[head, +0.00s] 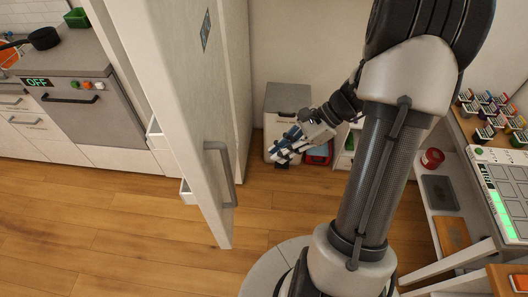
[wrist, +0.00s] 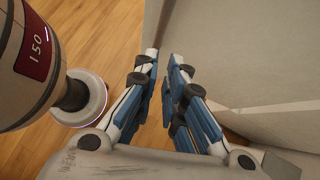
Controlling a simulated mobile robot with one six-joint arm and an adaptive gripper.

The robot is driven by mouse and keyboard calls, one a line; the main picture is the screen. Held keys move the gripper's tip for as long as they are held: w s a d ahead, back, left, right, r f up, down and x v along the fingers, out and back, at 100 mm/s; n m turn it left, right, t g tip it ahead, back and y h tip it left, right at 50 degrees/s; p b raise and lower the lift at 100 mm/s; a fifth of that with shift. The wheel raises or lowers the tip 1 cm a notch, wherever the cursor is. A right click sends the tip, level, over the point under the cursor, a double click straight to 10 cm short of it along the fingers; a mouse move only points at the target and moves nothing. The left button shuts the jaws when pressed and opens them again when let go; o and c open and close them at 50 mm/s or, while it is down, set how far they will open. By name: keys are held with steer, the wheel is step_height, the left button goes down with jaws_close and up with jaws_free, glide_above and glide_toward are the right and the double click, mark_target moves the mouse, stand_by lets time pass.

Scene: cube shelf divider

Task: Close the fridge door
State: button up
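The fridge door (head: 180,110) is a tall pale panel standing open in the head view, its edge towards me. Its grey bar handle (head: 222,175) is on the right-hand face, and white door shelves (head: 187,191) show on its left side. My gripper (head: 279,152) is to the right of the door, apart from the handle. In the wrist view my gripper (wrist: 165,60) has blue-padded fingers with a gap between them and nothing held. A pale upright panel (wrist: 235,55) lies beyond the fingers at right; I cannot tell which part of the fridge it is.
A grey-topped bin (head: 288,100) stands by the back wall. An oven (head: 80,105) and counter are at left. A shelf table (head: 475,205) stands at right, close to my arm. The wooden floor (head: 100,235) in front of the door is clear.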

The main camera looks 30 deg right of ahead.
steer(key=b+x, duration=0.2)
steer(key=x, duration=0.7)
steer(key=shift+s+f, duration=0.1)
jaws_close()
steer(key=shift+w+a+r, duration=0.1)
steer(key=shift+w+a, duration=0.2)
steer(key=shift+a, duration=0.65)
steer(key=shift+w+a+r, duration=0.1)
steer(key=shift+w+a, duration=0.2)
steer(key=shift+a, duration=0.6)
